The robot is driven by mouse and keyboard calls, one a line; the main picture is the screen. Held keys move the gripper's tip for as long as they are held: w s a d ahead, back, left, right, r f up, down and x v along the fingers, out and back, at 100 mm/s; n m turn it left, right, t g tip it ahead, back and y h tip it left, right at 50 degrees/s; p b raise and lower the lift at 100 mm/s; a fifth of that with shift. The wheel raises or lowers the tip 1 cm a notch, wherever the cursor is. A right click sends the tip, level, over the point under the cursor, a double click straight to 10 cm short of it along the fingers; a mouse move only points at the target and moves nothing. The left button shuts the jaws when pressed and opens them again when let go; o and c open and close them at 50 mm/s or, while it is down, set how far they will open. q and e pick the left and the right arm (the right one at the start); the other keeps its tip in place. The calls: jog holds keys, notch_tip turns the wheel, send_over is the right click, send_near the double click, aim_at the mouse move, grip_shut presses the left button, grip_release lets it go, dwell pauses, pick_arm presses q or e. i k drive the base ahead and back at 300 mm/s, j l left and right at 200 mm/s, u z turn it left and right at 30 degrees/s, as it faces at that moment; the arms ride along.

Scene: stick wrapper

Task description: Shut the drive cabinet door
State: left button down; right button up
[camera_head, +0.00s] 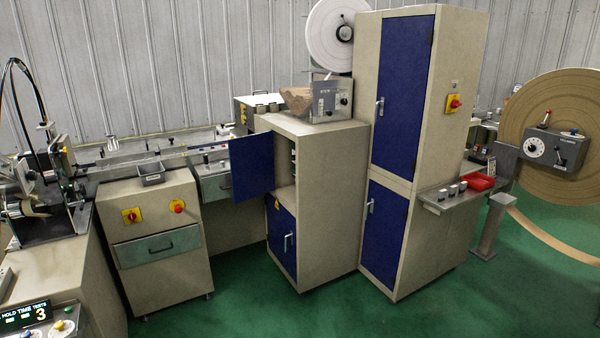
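A blue cabinet door (252,166) stands open on the upper part of the short beige cabinet (328,190) in the middle of the head view. The door swings out to the left, and part of the cabinet's inside (284,170) shows beside it. Below it, a second blue door (282,237) with a silver handle and a yellow warning label is closed. I cannot tell from any readable label which one is the drive cabinet. Neither of my grippers shows in this view.
A tall beige cabinet (431,120) with closed blue doors stands to the right. A beige unit with a drawer (158,246) and red knobs stands to the left. A shelf with a red tray (480,182) juts out at right. Green floor (235,300) is clear in front.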

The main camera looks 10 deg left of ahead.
aim_at(252, 156)
jog(key=i+j+u, duration=0.15)
jog(key=i+u, duration=0.85)
jog(key=i+j+z, duration=0.15)
jog(key=i, duration=0.2)
jog(key=i+j+z, duration=0.2)
jog(key=i, duration=0.2)
jog(key=i+z, duration=0.15)
jog(key=i, duration=0.2)
